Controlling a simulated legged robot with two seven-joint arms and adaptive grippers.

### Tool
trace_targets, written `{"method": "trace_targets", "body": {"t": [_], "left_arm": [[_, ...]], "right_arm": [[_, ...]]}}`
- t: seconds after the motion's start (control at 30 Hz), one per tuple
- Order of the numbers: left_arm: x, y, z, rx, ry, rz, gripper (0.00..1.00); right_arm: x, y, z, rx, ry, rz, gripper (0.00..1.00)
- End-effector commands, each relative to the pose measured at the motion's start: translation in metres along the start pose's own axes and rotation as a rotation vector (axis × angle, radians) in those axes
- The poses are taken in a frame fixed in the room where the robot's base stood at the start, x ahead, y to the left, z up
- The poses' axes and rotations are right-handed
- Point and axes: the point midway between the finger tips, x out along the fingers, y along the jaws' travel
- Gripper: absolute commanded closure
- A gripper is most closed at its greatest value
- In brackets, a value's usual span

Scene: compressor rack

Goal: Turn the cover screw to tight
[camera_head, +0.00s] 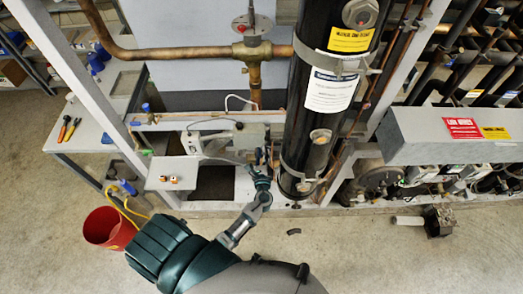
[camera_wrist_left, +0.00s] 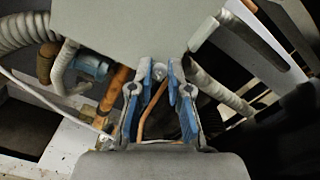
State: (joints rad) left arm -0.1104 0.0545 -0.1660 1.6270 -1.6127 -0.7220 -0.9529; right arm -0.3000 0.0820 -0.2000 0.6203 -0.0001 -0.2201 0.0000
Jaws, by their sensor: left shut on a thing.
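My left gripper (camera_head: 258,172) reaches in low beside the foot of the black cylinder. In the left wrist view its blue-padded fingers (camera_wrist_left: 160,74) come together at the lower edge of a grey box cover (camera_wrist_left: 125,25). A small light screw head (camera_wrist_left: 159,71) shows between the fingertips, and the gripper is shut on it. The screw is mostly hidden by the fingers, so I cannot tell how tight it is. In the head view the grey box (camera_head: 228,138) sits on the rack, left of the cylinder. My right gripper is not in view.
The tall black cylinder (camera_head: 318,115) stands right of the gripper. Copper pipe (camera_head: 190,54) runs above. Corrugated conduits (camera_wrist_left: 22,30) and an orange pipe (camera_wrist_left: 112,92) lie close around the fingers. A red bucket (camera_head: 108,228) stands on the floor at left. The front floor is mostly clear.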

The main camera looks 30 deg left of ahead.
Motion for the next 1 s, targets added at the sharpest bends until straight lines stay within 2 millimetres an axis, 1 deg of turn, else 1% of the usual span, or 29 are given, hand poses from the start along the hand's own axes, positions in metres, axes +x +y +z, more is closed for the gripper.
{"method": "trace_targets", "body": {"t": [0.03,0.1,0.4,0.63,1.0], "left_arm": [[-0.002,0.000,-0.003,0.039,0.012,0.001,1.00],[-0.002,0.001,-0.003,0.095,0.012,0.000,1.00],[-0.003,0.002,-0.005,0.265,0.014,0.001,1.00],[-0.003,0.002,-0.006,0.325,0.015,0.000,1.00],[-0.003,0.003,-0.007,0.338,0.016,0.001,1.00]], "right_arm": [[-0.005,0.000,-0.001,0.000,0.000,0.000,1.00],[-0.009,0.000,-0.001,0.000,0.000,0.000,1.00],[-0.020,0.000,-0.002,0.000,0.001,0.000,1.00],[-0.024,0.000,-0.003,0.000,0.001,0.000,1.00],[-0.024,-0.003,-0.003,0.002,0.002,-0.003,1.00]]}}
